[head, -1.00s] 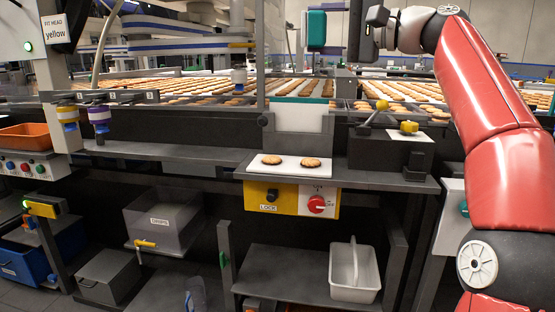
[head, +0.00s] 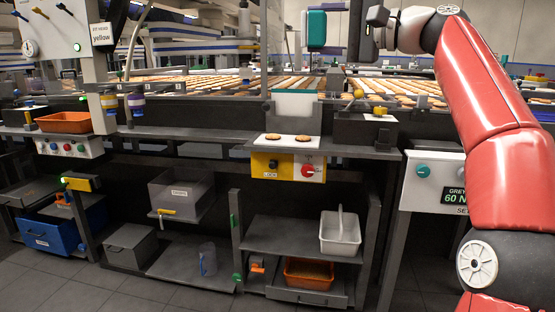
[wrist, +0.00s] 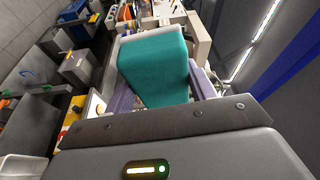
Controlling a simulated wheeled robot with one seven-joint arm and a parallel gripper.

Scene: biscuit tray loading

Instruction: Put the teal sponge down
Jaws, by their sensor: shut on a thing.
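The teal sponge (head: 317,28) is in my gripper, high at the top of the head view. It is a thick block with a pale layer on one side. In the wrist view the sponge (wrist: 158,68) fills the middle, between the two purple-grey fingers of my gripper (wrist: 160,85). The gripper is shut on it. The sponge is held up in the air, apart from any surface. The sponge hides part of what lies beyond it in the wrist view.
A shelf with two biscuits (head: 288,138) on a white plate is ahead. Below stand a white basket (head: 340,232), an orange tray (head: 309,274) and a grey bin (head: 182,194). Another orange tray (head: 64,122) is at left. Biscuit rows (head: 200,85) lie behind. Floor in front is clear.

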